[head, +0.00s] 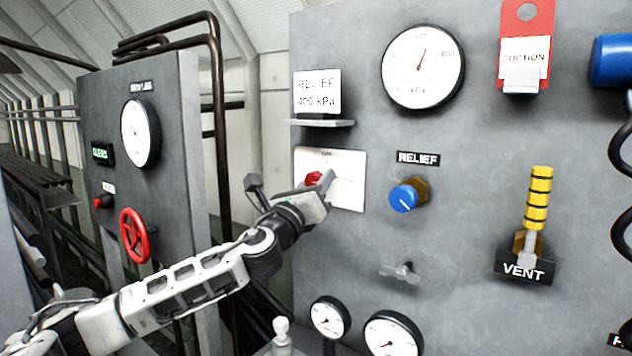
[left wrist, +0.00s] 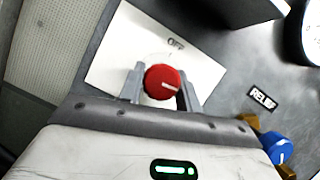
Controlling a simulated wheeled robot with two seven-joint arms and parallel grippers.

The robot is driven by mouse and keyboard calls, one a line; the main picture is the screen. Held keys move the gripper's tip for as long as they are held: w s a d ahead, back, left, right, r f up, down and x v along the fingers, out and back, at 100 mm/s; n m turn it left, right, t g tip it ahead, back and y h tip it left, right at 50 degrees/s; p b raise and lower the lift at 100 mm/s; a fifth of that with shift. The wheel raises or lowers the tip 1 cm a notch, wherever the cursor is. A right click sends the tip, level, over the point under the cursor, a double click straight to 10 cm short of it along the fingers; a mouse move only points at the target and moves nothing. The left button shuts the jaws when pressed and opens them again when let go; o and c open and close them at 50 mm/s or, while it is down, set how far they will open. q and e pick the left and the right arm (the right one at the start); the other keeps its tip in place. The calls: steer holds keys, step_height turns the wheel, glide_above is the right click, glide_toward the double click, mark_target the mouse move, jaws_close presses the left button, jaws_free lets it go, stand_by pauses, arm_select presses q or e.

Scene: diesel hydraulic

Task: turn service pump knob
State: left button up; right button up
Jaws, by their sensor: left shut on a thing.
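The red service pump knob (head: 313,178) sits on a white plate (head: 349,194) on the grey panel. In the left wrist view the red knob (left wrist: 163,82) shows a white pointer line aimed to the right, and the plate (left wrist: 113,58) reads "OFF" above it. My left gripper (head: 322,183) is at the plate, with a finger on each side of the knob, shut on it. The gripper hides part of the knob and the plate's lettering in the head view. My right gripper is in neither view.
A blue relief knob (head: 405,197) is right of the plate, with a wing handle (head: 400,272) below. A small shelf with a "RELIEF 400 kPa" card (head: 317,92) juts out above. A yellow vent lever (head: 537,200) and red suction tag (head: 526,40) are farther right.

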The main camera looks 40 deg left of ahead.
arm_select(q)
steer(key=n+y, duration=0.1)
steer(key=n, duration=0.2)
steer(key=n+g+y, duration=0.1)
steer(key=n, duration=0.2)
steer(key=shift+d+g, duration=0.1)
steer(key=shift+g, duration=0.2)
steer(key=n+g+y, duration=0.1)
steer(key=n, duration=0.3)
steer(key=shift+n+g, duration=0.3)
steer(key=shift+g, duration=0.1)
steer(key=n+g, duration=0.1)
steer(key=n, duration=0.3)
steer(key=shift+r+n+g, duration=0.15)
steer(key=shift+n+g, duration=0.15)
steer(key=shift+g, duration=0.1)
steer(key=shift+n+g, duration=0.7)
steer(key=shift+n, duration=1.1)
steer(key=o, duration=1)
steer(key=shift+s, duration=0.1)
